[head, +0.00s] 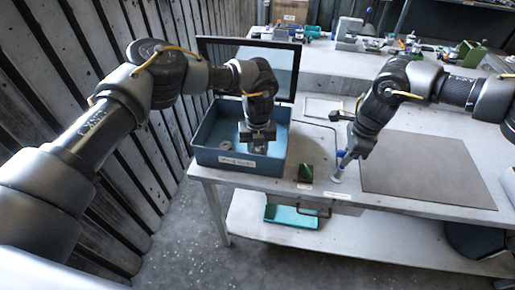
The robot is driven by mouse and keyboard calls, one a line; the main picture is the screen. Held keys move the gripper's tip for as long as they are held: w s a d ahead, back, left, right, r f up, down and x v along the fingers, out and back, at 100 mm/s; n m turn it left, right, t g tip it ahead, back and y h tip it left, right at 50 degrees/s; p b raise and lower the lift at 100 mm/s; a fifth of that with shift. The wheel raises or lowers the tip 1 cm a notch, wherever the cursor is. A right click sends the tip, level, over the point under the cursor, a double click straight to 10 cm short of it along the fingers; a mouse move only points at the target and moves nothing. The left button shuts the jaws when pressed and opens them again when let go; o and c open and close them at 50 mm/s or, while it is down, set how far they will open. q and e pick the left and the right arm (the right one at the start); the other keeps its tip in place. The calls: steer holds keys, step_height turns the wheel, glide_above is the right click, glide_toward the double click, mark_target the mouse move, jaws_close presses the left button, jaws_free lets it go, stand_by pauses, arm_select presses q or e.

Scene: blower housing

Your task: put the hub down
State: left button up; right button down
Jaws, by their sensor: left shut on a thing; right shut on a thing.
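My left gripper (258,142) points down into the blue open box (205,158) at the table's left end. It is shut on a small grey metal part, mostly hidden by the fingers; I cannot tell whether this is the hub. A small round light-grey part (226,145) lies in the box, left of the gripper. My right gripper (349,156) is tilted and shut on a slim pale part with a round end (337,177), at the left edge of the dark grey mat (425,172). I cannot tell whether that end touches the table.
A dark green block (305,173) stands between the box and the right gripper. A dark-framed panel (270,68) rises behind the box. The mat is bare. A teal tray (291,216) sits on the lower shelf. Tools stand on the back bench.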

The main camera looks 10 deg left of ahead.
mark_target(258, 149)
arm_select(q)
steer(key=shift+f, duration=0.1)
steer(key=o, duration=1.1)
steer(key=shift+c, duration=0.2)
step_height(258, 149, up, 12)
arm_select(e)
steer(key=shift+r, duration=0.1)
steer(key=shift+w+r, duration=0.2)
steer(key=shift+r, duration=1.1)
arm_select(q)
steer(key=shift+w+r, duration=0.1)
steer(key=shift+r, duration=0.1)
arm_select(e)
steer(key=shift+r, duration=1.1)
